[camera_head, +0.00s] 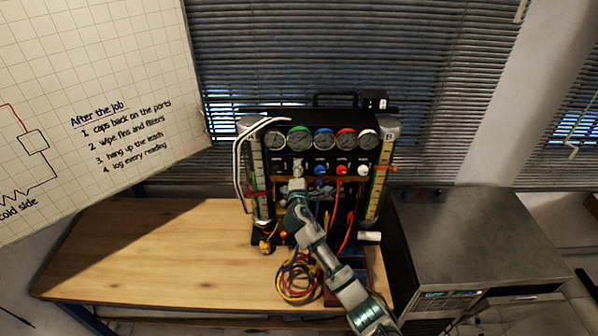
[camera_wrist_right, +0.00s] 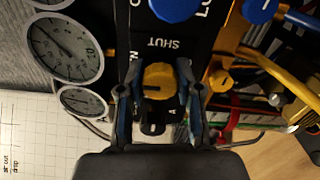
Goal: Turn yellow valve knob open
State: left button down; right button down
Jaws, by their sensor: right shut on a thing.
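The yellow valve knob (camera_wrist_right: 158,80) sits on the black panel in the right wrist view, below the upside-down word SHUT. My right gripper (camera_wrist_right: 158,98) has one finger on each side of the knob and is shut on it. In the head view my right gripper (camera_head: 297,186) reaches up to the gauge rig (camera_head: 323,117), at the left part of its knob row. The yellow knob is hidden there behind my gripper and arm. My left gripper is in neither view.
Several round gauges (camera_head: 323,140) line the rig above a blue knob (camera_head: 320,170) and a red knob (camera_head: 341,170). Coiled hoses (camera_head: 296,281) lie below on the wooden table (camera_head: 160,250). The table's left part is clear. A grey cabinet (camera_head: 475,235) stands at right.

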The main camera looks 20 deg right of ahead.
jog(key=shift+a+f, duration=0.1)
jog(key=shift+f, duration=0.35)
jog(key=c, duration=0.9)
grip_release()
jog(key=shift+o, duration=0.7)
jog(key=shift+r, duration=0.15)
jog(key=shift+a+r, duration=0.1)
jog(key=shift+s, duration=0.2)
jog(key=v, duration=1.1)
jog(key=shift+s, duration=0.15)
jog(key=shift+a, duration=0.1)
